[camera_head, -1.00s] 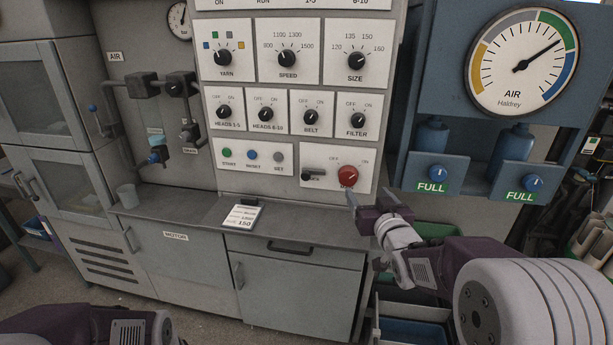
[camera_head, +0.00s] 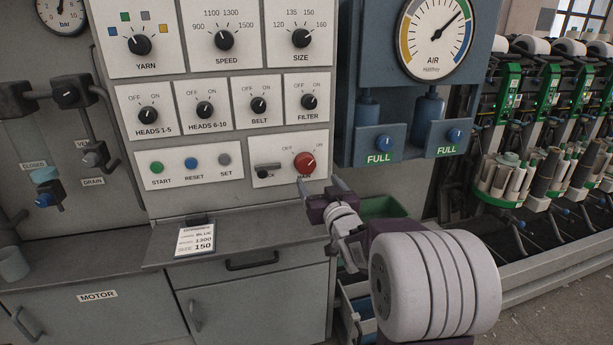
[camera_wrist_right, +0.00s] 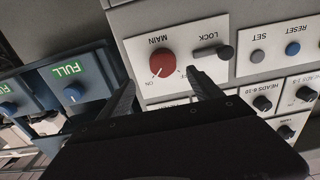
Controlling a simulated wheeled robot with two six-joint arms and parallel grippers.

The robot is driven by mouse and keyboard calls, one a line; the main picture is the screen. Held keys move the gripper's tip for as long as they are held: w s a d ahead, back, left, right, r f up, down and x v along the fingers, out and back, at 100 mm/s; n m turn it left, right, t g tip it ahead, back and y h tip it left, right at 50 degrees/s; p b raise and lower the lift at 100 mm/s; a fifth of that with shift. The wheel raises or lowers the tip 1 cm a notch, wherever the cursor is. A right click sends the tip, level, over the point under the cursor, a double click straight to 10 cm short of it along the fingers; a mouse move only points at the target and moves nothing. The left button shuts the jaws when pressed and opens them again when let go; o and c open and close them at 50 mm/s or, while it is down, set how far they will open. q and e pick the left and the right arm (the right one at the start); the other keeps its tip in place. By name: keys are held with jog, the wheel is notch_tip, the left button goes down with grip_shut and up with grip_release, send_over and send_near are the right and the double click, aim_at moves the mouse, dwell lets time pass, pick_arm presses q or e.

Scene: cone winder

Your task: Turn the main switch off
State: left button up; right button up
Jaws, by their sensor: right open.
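The main switch is a red round knob (camera_head: 305,162) at the lower right of the light control panel, with OFF at its upper left and ON at its upper right. Its pale mark seems to point toward ON. It also shows in the right wrist view (camera_wrist_right: 163,63), upside down. A dark lock lever (camera_head: 267,170) lies left of it in the head view. My right gripper (camera_head: 319,184) is open and empty, just below the knob in the head view. In the right wrist view its fingers (camera_wrist_right: 160,80) reach toward the knob without visible contact. My left gripper is out of view.
Start, reset and set buttons (camera_head: 191,163) sit left of the switch, and several knobs above. A blue air unit (camera_head: 347,110) with a gauge stands close at the right. A counter (camera_head: 220,248) with a notepad (camera_head: 195,237) juts out below the panel.

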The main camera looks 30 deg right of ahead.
aim_at(307, 168)
jog(key=x, duration=0.9)
jog(key=shift+w+a+p, duration=0.2)
jog(key=shift+a+p, duration=0.15)
jog(key=c, duration=1.4)
